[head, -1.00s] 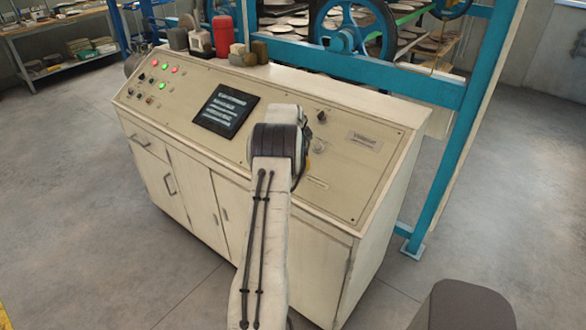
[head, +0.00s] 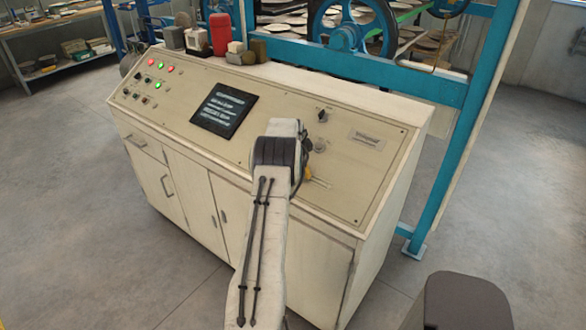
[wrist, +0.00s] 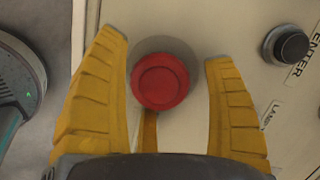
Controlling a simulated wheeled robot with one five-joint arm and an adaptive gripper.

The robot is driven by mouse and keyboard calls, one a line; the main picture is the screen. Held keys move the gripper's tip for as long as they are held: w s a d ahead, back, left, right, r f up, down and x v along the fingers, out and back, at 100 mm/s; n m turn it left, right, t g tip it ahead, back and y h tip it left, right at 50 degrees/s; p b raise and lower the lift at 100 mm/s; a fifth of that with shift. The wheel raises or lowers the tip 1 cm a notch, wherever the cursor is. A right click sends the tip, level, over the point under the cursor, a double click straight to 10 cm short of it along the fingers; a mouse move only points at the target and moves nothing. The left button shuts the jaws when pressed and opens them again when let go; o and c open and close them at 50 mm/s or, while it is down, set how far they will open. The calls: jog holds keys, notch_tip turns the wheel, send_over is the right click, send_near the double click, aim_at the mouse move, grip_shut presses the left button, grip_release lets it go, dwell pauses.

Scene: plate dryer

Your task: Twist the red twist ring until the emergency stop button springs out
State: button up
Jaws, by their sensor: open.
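The red emergency stop button with its twist ring (wrist: 161,81) shows in the wrist view, over a grey round base (wrist: 168,46). My gripper (wrist: 162,66) is open, with one yellow finger on each side of the red button. A gap shows between the button and each finger; the right finger's gap is the narrower near the tip. In the head view my arm hides the button, and only a little of my gripper's yellow (head: 308,174) shows beside the wrist.
The cream control console (head: 365,170) carries a dark screen (head: 224,110), lit buttons at the left and a black selector knob (head: 322,115). A black knob (wrist: 287,45) marked ENTER sits right of my gripper. Several containers, one red (head: 221,34), stand on the console's top ledge.

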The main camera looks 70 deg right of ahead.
jog(key=shift+c, duration=0.4)
jog(key=c, duration=1.1)
jog(key=b, duration=0.3)
jog(key=shift+f+m, duration=0.25)
jog(key=shift+m, duration=0.05)
jog(key=shift+b, duration=0.55)
jog(key=shift+m+h+b, duration=0.3)
jog(key=shift+m+b, duration=0.2)
jog(key=shift+b, duration=0.6)
jog(key=shift+r+m+b, duration=0.25)
jog(key=shift+m+b, duration=0.35)
jog(key=shift+b, duration=0.25)
jog(key=o, duration=1.2)
